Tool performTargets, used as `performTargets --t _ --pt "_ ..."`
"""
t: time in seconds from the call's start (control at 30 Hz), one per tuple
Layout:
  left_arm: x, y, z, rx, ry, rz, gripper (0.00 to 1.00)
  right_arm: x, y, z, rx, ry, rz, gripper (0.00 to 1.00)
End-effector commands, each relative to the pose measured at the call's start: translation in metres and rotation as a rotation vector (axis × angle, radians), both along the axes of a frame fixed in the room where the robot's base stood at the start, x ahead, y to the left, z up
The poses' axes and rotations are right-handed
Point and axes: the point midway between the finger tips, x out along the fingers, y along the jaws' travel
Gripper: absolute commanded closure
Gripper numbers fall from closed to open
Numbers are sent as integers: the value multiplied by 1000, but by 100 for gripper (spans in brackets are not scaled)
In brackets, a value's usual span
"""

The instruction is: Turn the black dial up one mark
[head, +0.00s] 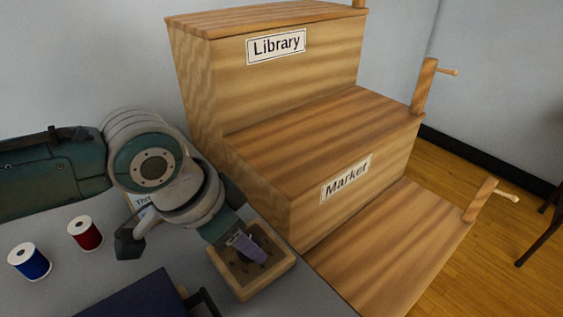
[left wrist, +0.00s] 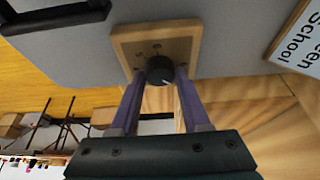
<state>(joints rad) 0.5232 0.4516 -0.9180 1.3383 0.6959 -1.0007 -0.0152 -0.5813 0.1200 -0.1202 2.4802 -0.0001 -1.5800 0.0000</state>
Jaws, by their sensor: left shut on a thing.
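The black dial (left wrist: 160,68) sits on a square wooden base and shows between my left gripper's fingers in the left wrist view. Its light pointer line and a few small marks on the base are visible. The wooden base (head: 238,289) lies on the grey table in the head view, where my gripper hides the dial. My left gripper (head: 257,254) is over the base. Its purple fingers (left wrist: 157,92) are shut on the dial, one on each side. My right gripper is not in view.
A blue spool (head: 30,262) and a red spool (head: 85,234) stand at the left on the grey table (head: 70,290). A dark blue object (head: 140,298) lies at the front.

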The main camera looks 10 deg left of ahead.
Motion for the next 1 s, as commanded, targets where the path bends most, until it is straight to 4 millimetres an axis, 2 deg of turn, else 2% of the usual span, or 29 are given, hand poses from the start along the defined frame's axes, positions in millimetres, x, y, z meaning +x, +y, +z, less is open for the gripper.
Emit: performTargets --t 0.03,0.2,0.23,0.63,1.0 --pt "0 0 0 0 0 0 80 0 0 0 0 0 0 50" --pt "0 0 0 1 -1 0 99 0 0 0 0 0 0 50" --pt "0 0 0 1 -1 0 100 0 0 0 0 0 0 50" --pt "1 1 -1 1 0 -56 100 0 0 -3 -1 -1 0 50" --pt "2 2 -3 1 0 -326 100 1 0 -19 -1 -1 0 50"
